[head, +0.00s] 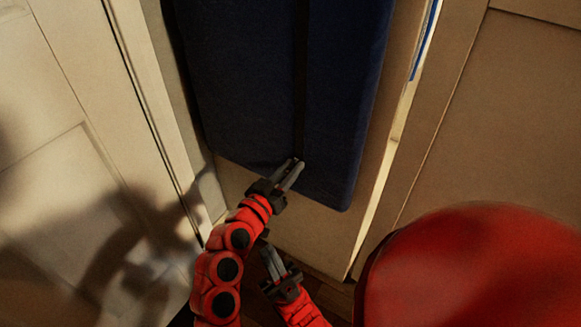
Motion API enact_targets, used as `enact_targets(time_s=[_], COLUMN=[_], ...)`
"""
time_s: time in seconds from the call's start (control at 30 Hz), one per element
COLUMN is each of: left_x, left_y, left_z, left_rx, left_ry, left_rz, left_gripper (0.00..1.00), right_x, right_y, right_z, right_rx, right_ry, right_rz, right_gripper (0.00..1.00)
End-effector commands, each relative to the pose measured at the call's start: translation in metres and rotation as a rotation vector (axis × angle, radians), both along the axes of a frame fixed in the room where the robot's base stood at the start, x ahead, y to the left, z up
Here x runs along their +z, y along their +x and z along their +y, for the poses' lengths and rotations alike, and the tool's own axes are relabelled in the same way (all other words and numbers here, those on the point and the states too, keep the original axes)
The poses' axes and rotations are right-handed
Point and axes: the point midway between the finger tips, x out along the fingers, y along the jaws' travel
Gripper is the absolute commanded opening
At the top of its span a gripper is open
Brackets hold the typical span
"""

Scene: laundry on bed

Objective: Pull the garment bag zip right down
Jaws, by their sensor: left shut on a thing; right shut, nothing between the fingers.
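The dark blue garment bag (245,90) hangs in the upper middle of the head view. A dark zip line (301,70) runs down its front towards the lower hem. My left gripper (296,163) is at the lower end of this line, close to the bag's bottom edge. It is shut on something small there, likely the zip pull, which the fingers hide. My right gripper (268,250) is lower down, below the bag and apart from it. It is shut and empty.
A pale panelled door (60,110) stands on the left and another door (500,110) on the right. A pale panel (300,235) shows below the bag. A narrow blue strip (425,38) shows at the upper right.

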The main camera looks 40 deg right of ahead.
Motion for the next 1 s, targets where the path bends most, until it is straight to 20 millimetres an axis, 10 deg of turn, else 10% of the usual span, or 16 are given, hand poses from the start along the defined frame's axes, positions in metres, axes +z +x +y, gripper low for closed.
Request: enact_targets(time_s=[0.4, 0.43, 0.57, 1.0], left_x=[-0.007, -0.007, -0.006, -0.004], left_y=[-0.001, -0.001, -0.001, -0.003], left_z=[0.000, 0.000, 0.000, 0.010], left_rx=[-0.002, -0.002, -0.002, 0.003], left_ry=[0.005, 0.005, 0.004, 0.001], left_rz=[0.005, 0.005, 0.004, 0.002], left_gripper=[0.00, 0.25, 0.48, 0.48], right_x=[-0.002, -0.002, -0.002, 0.001], right_y=[-0.001, -0.001, -0.001, -0.001], right_z=[0.000, 0.000, 0.000, 0.000], right_rx=[0.000, 0.000, 0.000, 0.000], right_ry=[-0.004, -0.004, -0.004, -0.001], right_rz=[-0.006, -0.006, -0.006, -0.004], right_gripper=[0.00, 0.00, 0.00, 0.00])
